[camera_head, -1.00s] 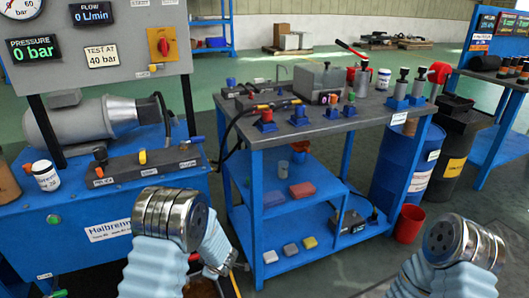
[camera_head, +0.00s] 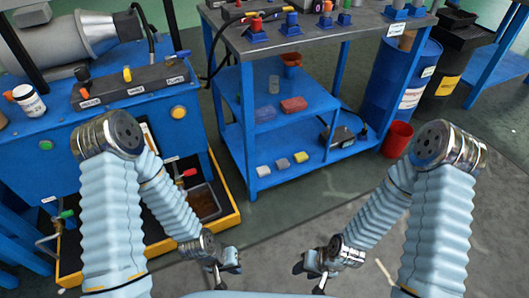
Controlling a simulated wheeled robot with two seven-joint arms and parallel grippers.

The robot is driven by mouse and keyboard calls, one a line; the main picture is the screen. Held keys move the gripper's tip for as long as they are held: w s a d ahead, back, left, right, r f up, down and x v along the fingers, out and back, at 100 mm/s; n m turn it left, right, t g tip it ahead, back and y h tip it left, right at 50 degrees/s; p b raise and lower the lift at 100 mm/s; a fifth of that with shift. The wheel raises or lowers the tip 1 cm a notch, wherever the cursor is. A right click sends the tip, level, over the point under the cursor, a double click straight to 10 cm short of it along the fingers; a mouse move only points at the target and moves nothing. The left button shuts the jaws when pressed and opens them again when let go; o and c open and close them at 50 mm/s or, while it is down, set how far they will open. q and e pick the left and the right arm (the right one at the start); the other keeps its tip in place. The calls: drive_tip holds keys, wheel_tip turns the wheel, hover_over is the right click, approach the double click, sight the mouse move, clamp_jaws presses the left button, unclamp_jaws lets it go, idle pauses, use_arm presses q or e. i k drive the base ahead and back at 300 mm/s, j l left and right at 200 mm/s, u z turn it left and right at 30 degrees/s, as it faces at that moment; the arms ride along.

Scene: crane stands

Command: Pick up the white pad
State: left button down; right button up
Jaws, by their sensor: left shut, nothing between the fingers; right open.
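The white pad (camera_head: 264,171) lies flat on the lower blue shelf of the cart, at the left end of a row of three small pads. A grey pad (camera_head: 282,164) and a yellow pad (camera_head: 300,157) lie to its right. My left gripper (camera_head: 222,272) is in the lower middle of the view, below and left of the pad and apart from it. It is shut and empty. My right gripper (camera_head: 317,272) is below and right of the pad, also apart from it. It is open and empty.
The cart's middle shelf (camera_head: 247,131) overhangs behind the pads and holds blue and red blocks. A cart leg (camera_head: 249,150) stands left of the pads. A yellow-edged drip tray (camera_head: 232,213) is at left, a red bucket (camera_head: 397,139) at right. Floor in front is clear.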

sight(262, 171)
drive_tip(key=u, duration=1.25)
drive_tip(key=k+l, duration=0.15)
drive_tip(key=k, duration=0.25)
drive_tip(key=k+l, duration=0.15)
drive_tip(key=k, duration=0.25)
